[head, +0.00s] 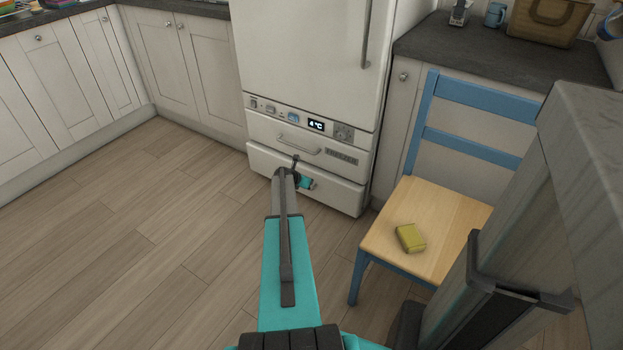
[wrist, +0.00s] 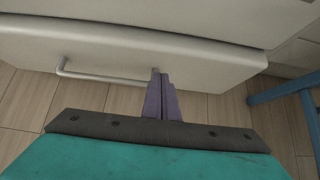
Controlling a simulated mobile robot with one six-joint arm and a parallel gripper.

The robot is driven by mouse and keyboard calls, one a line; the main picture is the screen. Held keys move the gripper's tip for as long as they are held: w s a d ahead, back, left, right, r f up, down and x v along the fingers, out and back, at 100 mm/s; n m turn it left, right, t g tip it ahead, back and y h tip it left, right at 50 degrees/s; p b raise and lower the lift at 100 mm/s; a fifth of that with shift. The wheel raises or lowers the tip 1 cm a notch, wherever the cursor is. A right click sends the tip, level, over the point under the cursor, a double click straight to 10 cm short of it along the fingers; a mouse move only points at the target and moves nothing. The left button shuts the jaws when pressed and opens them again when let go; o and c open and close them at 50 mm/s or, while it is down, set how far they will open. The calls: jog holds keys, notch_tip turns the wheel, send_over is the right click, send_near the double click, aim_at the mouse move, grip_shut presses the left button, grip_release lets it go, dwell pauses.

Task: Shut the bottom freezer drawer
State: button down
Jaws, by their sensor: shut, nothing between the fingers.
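The bottom freezer drawer (head: 335,192) is the lowest white front of the fridge-freezer, and its front stands out a little past the drawer above. In the wrist view the drawer front (wrist: 200,60) spans the upper part, with a grey bar handle (wrist: 100,77) on its lower left half. My gripper (head: 296,160) is in front of the drawers in the head view, hiding part of the bottom one. In the wrist view my gripper's purple fingers (wrist: 157,75) are together and empty, pointing at the drawer front by the handle's right end. I cannot tell whether they touch.
The upper freezer drawer (head: 300,145) looks flush below the control panel. A blue chair (head: 470,210) with a yellow sponge (head: 410,237) on its seat stands close on the right. White cabinets (head: 60,80) line the left. The wooden floor (head: 140,220) at left is clear.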

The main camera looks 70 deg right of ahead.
jog(key=p+v, duration=0.1)
jog(key=v, duration=0.8)
